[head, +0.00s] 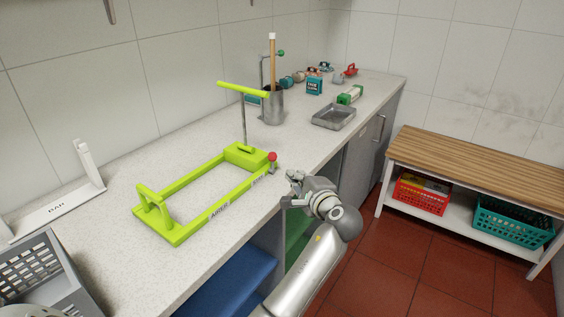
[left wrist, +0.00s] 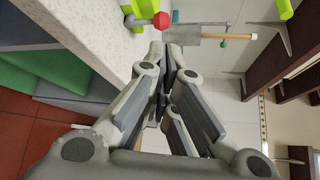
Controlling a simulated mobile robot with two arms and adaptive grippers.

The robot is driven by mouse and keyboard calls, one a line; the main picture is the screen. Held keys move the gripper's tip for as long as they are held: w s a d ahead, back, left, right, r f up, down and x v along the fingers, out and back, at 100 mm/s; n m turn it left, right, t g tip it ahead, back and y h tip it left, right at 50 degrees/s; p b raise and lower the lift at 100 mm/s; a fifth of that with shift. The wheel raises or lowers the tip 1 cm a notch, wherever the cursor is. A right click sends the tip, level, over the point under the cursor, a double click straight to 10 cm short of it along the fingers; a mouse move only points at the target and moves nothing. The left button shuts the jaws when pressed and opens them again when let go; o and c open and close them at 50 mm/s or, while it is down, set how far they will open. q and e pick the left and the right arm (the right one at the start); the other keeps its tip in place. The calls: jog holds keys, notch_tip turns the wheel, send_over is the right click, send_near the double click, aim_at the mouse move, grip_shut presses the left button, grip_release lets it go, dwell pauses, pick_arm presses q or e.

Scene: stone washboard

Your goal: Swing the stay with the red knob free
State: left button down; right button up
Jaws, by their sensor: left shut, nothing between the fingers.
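A lime-green frame (head: 185,187) lies on the speckled stone counter, with a thin upright rod (head: 243,122) and a green crossbar (head: 242,89) at its far end. The red knob (head: 272,156) sits at the frame's right corner near the counter edge; it also shows in the left wrist view (left wrist: 162,20), beside green parts and a short pale piece. The stay itself is hard to make out. My left gripper (head: 289,189) is shut and empty, just off the counter's front edge, below and apart from the knob. In the left wrist view its fingertips (left wrist: 167,65) point toward the knob.
A metal cup (head: 272,106) with a wooden stick, a metal tray (head: 334,116) and several small items stand farther along the counter. A white stand (head: 75,195) and a grey crate (head: 45,270) are at left. A wooden-topped bench (head: 480,165) with baskets stands right.

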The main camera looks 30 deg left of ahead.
pick_arm(q)
jog(key=p, duration=0.1)
send_near(273, 163)
jog(key=w+a, duration=0.2)
jog(key=w, duration=0.1)
jog(key=w+a, duration=0.1)
jog(key=w, duration=0.1)
jog(key=shift+a+r, duration=0.2)
jog(key=shift+a, duration=0.2)
jog(key=shift+r+p, duration=0.1)
jog(key=shift+p, duration=0.2)
